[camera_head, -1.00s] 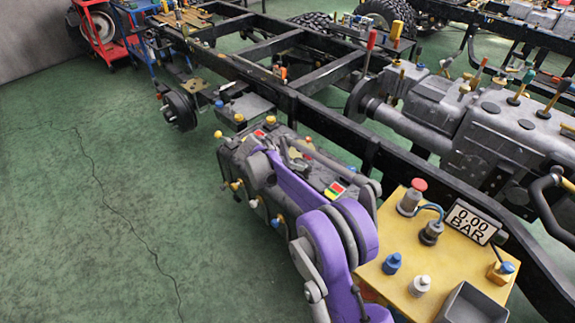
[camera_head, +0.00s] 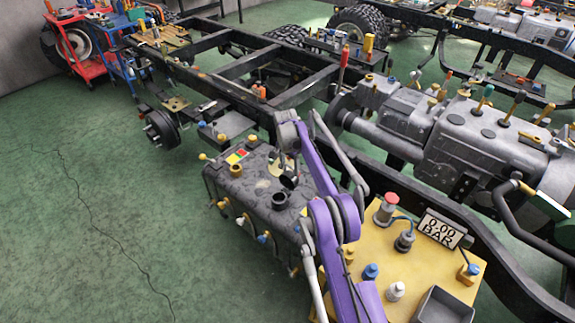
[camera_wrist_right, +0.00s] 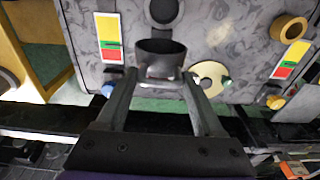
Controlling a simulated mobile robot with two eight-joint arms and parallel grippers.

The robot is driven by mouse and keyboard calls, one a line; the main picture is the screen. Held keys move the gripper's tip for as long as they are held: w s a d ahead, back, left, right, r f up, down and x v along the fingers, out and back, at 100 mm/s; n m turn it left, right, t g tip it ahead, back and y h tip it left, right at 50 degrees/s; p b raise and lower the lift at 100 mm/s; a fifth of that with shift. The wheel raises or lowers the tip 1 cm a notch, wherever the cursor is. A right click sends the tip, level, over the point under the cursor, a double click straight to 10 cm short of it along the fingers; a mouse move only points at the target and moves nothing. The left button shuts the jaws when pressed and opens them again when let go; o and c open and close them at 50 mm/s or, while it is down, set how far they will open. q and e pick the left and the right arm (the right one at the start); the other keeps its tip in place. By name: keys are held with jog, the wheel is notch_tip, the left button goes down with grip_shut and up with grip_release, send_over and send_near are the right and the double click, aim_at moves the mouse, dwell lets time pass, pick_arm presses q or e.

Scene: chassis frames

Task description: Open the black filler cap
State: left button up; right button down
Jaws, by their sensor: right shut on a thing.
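The dark grey tank (camera_head: 235,195) stands beside the chassis frame. My right gripper (camera_head: 287,172) is over its top, shut on the black filler cap (camera_head: 291,181). In the right wrist view the cap (camera_wrist_right: 160,66) is a dark cup shape between the two fingertips (camera_wrist_right: 161,79). The round black filler neck (camera_head: 279,201) shows uncovered on the tank, also in the right wrist view (camera_wrist_right: 164,12). The cap is apart from the neck, to its side. My left gripper is not in view.
A yellow bench (camera_head: 440,270) with a gauge, knobs and a grey bin (camera_head: 442,306) stands to the right. A black chassis rail (camera_head: 440,205) runs behind the tank. A yellow disc (camera_wrist_right: 208,76) and striped labels (camera_wrist_right: 109,38) are on the tank top. Green floor at left is clear.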

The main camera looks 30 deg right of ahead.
jog(key=shift+w+d, duration=0.15)
jog(key=shift+d, duration=0.3)
grip_release()
jog(key=shift+f, duration=0.1)
jog(key=r, duration=0.7)
jog(key=a+r+p, duration=0.1)
jog(key=r, duration=0.2)
jog(key=shift+s+r, duration=0.2)
jog(key=shift+r, duration=0.2)
